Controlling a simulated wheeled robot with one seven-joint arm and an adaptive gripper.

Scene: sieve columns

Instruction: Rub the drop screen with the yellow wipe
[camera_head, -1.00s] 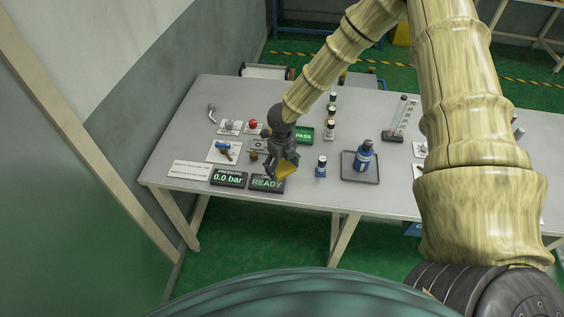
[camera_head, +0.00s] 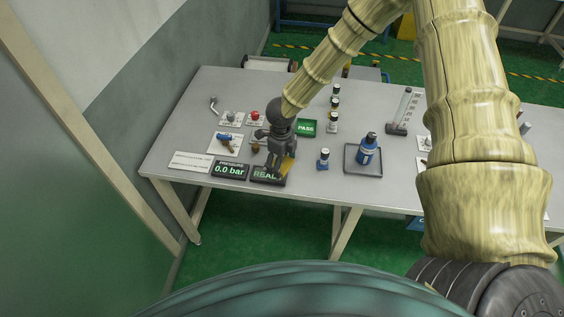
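The drop screen (camera_head: 263,175) is a small dark display with green READY lettering near the table's front edge. Its right part and its upper edge are partly hidden by my gripper.
The pressure display (camera_head: 230,170), reading 0.0 bar, stands just left of the drop screen. A green PASS sign (camera_head: 306,128) and several vials stand behind.

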